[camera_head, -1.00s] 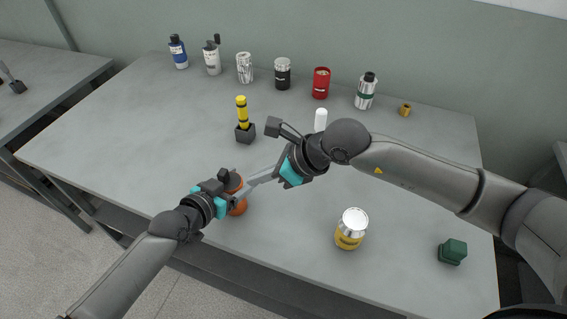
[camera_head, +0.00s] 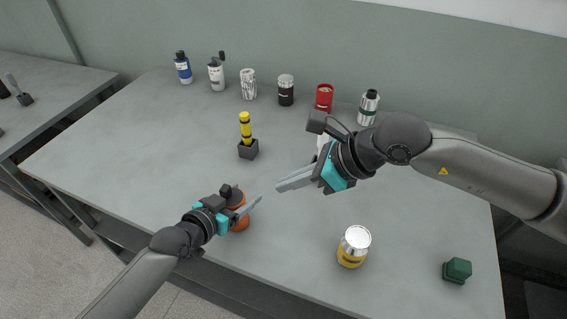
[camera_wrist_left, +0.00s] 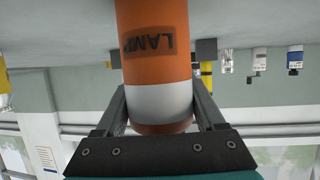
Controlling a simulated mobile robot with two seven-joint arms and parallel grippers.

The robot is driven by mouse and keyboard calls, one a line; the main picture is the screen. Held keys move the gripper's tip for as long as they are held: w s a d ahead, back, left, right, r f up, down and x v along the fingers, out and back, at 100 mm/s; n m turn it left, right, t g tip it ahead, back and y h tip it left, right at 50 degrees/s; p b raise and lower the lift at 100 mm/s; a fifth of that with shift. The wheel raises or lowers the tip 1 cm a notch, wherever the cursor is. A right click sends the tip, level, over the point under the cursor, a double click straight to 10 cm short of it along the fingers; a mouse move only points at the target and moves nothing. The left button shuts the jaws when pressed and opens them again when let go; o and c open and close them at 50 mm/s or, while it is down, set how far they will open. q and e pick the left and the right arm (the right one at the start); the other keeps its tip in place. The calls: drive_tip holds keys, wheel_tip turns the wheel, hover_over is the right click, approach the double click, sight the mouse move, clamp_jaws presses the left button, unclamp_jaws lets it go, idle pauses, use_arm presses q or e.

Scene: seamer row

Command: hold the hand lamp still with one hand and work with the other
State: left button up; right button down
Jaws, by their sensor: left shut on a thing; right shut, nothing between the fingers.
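In the left wrist view the lamp (camera_wrist_left: 153,22) shows a dark LAMP label and a white band, with a finger on each side. My right gripper (camera_head: 281,187) is shut and empty above the table, apart from the lamp, to its right and farther back.
Several bottles and cans, including a red can (camera_head: 324,98), line the back.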

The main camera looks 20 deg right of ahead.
use_arm(q)
drive_tip(key=o, duration=1.5)
drive_tip(key=shift+s+a, duration=0.1)
